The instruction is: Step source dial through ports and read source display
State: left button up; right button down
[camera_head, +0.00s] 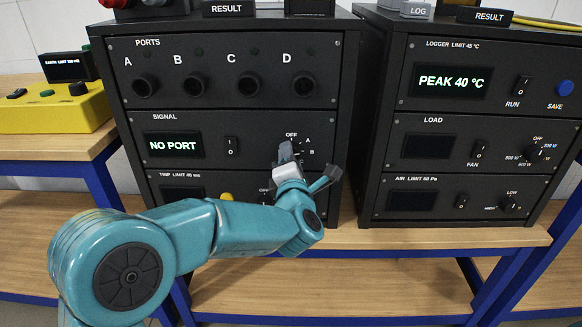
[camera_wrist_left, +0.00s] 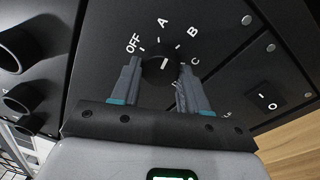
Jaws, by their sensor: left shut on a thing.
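The source dial (camera_wrist_left: 160,68) is a black knob on the SIGNAL panel (camera_head: 215,135), ringed by the marks OFF, A, B and C. My left gripper (camera_head: 288,152) reaches the panel from below and largely hides the dial in the head view. In the left wrist view my left gripper (camera_wrist_left: 157,72) has one finger on each side of the knob, shut on it. A short white line shows on the knob, but I cannot tell which mark it meets. The source display (camera_head: 173,145) reads NO PORT. My right gripper is out of view.
Ports A to D (camera_head: 218,86) are empty round sockets above. A rocker switch (camera_head: 231,146) stands between display and dial. The TRIP LIMIT panel (camera_head: 180,190) lies below, partly behind my arm. The logger rack (camera_head: 468,130) stands at right, its display reading PEAK 40 °C.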

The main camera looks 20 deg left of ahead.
pick_arm(q)
jog(key=shift+m+t+b, duration=0.3)
jog(key=shift+m+b, duration=0.35)
jog(key=shift+m, duration=1.55)
jog(key=o, duration=1.1)
jog(key=shift+c, duration=0.2)
jog(key=v, duration=1.6)
jog(key=shift+s+r, duration=0.2)
jog(key=shift+s, duration=0.05)
jog(key=shift+a, duration=0.15)
